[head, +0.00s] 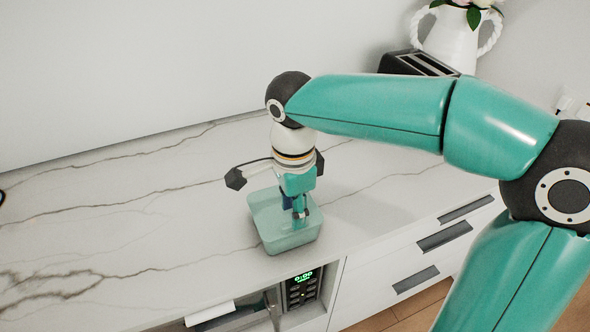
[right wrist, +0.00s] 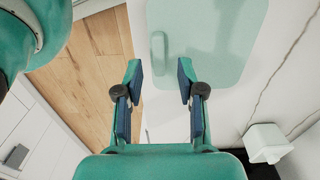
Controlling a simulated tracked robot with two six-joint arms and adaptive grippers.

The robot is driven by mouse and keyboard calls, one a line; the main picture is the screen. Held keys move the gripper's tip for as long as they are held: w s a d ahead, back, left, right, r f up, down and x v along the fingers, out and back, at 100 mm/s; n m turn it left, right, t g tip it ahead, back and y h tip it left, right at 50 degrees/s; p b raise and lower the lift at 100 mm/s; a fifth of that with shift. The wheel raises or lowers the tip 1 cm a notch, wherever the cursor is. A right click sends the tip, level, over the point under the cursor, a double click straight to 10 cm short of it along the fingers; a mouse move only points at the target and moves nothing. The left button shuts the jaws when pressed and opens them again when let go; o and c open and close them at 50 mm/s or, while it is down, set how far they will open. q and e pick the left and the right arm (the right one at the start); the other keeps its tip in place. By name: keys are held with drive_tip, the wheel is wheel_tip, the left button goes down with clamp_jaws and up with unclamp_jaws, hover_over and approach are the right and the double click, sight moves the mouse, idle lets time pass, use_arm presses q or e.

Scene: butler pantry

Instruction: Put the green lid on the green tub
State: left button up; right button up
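The green tub (head: 290,242) stands on the counter close to its front edge, in the middle of the head view. In the right wrist view a pale green rounded rectangle (right wrist: 215,45) lies ahead of the fingers, with a small raised bar (right wrist: 158,48) near its left edge. I cannot make out a separate green lid or tell whether this surface is the lid. My right gripper (head: 300,212) points down over the tub's right part. Its fingers (right wrist: 160,72) are apart with nothing clasped between them. My left gripper is not in view.
A black toaster (head: 420,63) and a white vase (head: 452,40) stand at the back right. Below the front edge are drawers (head: 445,238) and an appliance with a lit display (head: 302,285). Wooden floor (right wrist: 95,55) lies beyond the edge.

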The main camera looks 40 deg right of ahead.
wheel_tip(320, 180, up, 11)
drive_tip(key=p, duration=0.1)
idle(0.7)
